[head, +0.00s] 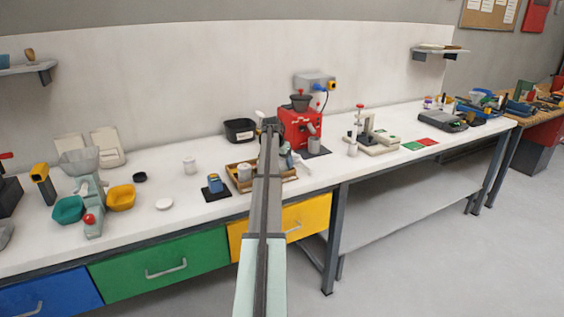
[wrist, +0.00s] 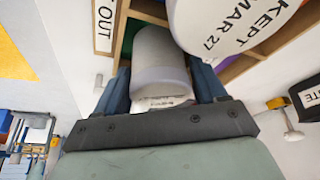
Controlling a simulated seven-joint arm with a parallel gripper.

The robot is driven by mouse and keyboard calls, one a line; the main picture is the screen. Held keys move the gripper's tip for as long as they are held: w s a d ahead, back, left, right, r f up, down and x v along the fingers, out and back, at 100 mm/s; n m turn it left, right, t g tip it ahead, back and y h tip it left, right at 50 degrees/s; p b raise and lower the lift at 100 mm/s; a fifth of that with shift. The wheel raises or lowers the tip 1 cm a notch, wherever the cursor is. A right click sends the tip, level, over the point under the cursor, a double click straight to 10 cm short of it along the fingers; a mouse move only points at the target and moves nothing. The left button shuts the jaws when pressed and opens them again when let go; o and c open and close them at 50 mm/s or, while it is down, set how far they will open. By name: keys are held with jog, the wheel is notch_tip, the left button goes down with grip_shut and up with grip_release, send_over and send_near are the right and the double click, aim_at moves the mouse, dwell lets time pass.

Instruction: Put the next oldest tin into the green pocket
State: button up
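My gripper (wrist: 163,85) has its two blue fingers on either side of a pale grey-white tin (wrist: 160,55). Both fingers look flush against its sides. The small print on this tin's near end cannot be read. A second white tin (wrist: 225,22), with "KEPT MAR 27" on its lid, is close by at upper right. Both are at the wooden tray (head: 287,179), largely hidden by my arm in the head view.
An "OUT" sign (wrist: 104,25) is at the tray's edge. A black bin (head: 239,131) stands behind, a red machine (head: 298,128) to the right. A blue item (head: 214,184) sits on a dark mat left of the tray.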

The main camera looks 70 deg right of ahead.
jog(key=shift+o, duration=1.3)
jog(key=shift+r, duration=0.1)
jog(key=v, duration=1.2)
